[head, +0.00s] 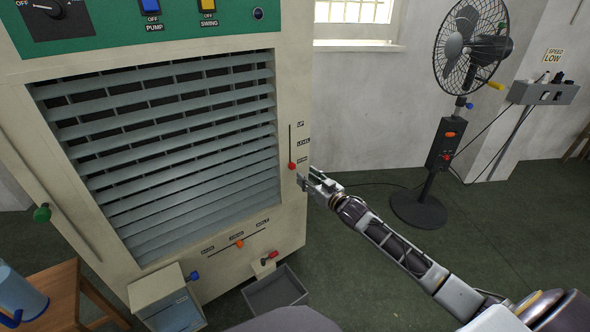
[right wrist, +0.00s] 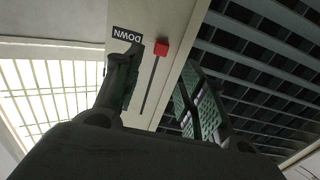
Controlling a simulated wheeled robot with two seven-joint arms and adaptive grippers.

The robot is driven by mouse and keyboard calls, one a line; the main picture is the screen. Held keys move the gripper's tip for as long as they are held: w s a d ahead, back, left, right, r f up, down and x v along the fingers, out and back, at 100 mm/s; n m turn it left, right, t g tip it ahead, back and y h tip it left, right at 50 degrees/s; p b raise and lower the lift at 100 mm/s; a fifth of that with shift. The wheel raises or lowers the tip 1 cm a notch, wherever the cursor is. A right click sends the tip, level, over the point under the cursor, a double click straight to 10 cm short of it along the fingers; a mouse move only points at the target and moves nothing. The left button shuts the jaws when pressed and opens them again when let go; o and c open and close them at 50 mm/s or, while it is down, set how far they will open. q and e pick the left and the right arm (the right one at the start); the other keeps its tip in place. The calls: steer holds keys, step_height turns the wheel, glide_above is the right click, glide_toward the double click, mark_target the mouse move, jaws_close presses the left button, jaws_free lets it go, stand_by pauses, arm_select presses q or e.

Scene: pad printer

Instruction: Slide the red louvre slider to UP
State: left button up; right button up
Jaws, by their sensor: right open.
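The red louvre slider (head: 292,166) is a small red knob at the bottom of a vertical slot on the cooler's front, by the DOWN label. LEVEL and UP labels stand above it. In the right wrist view the red knob (right wrist: 161,48) shows beside the DOWN label, between the fingertips' lines. My right gripper (head: 307,179) is open, just right of and slightly below the knob; the fingers (right wrist: 160,75) also show in the right wrist view. I see no clear contact with the knob. My left gripper is not in view.
The cooler's louvres (head: 170,140) lie left of the slot. An orange slider (head: 239,244), a red tap (head: 270,257) above a grey bin (head: 275,290), and a green knob (head: 42,214) are nearby. A pedestal fan (head: 470,45) stands right. The panel above the gripper looks clear.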

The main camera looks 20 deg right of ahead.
mark_target(294, 166)
steer(key=shift+b+x, duration=1.15)
steer(key=shift+x, duration=2.3)
steer(key=shift+w, duration=0.45)
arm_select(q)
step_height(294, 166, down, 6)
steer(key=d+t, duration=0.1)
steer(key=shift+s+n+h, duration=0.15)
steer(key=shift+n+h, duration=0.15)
arm_select(e)
steer(key=shift+w+a, duration=0.15)
steer(key=shift+w, duration=0.15)
steer(key=c, duration=0.8)
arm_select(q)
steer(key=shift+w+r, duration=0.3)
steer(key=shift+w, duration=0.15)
arm_select(e)
jaws_close()
